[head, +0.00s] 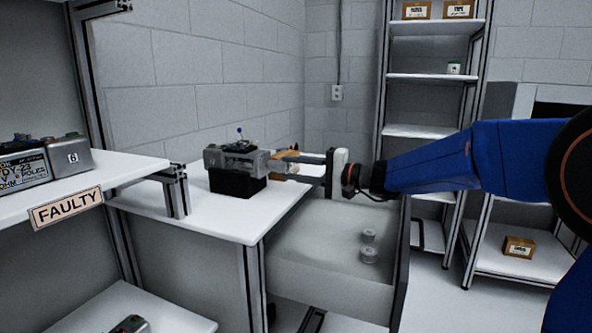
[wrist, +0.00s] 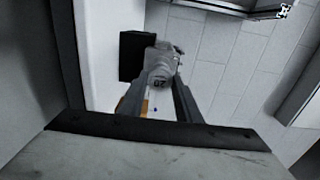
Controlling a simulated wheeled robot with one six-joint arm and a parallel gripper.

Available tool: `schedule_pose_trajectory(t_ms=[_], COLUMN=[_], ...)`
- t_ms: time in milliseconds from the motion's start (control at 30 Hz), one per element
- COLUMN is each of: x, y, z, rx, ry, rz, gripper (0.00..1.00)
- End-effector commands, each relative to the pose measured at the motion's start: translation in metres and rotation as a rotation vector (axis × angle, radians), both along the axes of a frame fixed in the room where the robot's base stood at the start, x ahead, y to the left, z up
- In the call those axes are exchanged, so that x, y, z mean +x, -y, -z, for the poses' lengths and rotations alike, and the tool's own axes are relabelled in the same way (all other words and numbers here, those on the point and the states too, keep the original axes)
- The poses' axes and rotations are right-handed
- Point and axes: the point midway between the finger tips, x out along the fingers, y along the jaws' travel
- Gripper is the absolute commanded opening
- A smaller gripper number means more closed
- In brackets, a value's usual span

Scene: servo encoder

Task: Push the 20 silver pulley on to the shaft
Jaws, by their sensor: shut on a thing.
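A grey servo unit (head: 232,160) rests on a black block (head: 236,185) on the white worktop. My gripper (head: 295,167) reaches in from the right, level with the unit. It is shut on the silver pulley (wrist: 158,83), which shows the number 20 between my fingertips (wrist: 158,88) in the wrist view. The pulley is at or very near the unit's right end. The shaft is hidden, so I cannot tell whether the pulley is around it. The black block also shows in the wrist view (wrist: 132,55).
Two loose silver pulleys (head: 368,245) lie in the grey bin below my gripper. A shelf labelled FAULTY (head: 66,209) stands at left and holds other units. Shelving with small boxes (head: 432,76) stands behind. A blue-tipped part (head: 239,132) rises above the servo unit.

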Motion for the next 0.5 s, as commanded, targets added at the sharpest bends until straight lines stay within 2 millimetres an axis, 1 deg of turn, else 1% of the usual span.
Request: schedule_pose_trajectory(t_ms=[267, 300, 333, 367, 500], x=[-0.0001, -0.0002, -0.0002, -0.0002, -0.0002], y=[-0.0001, -0.0002, -0.0002, -0.0002, -0.0002], z=[0.0, 0.0001, 0.0001, 0.0001, 0.0001], rx=[0.0, 0.0, 0.0, 0.0, 0.0], ry=[0.0, 0.0, 0.0, 0.0, 0.0], rz=[0.0, 0.0, 0.0, 0.0, 0.0], gripper=[0.02, 0.4, 0.47, 0.52, 0.52])
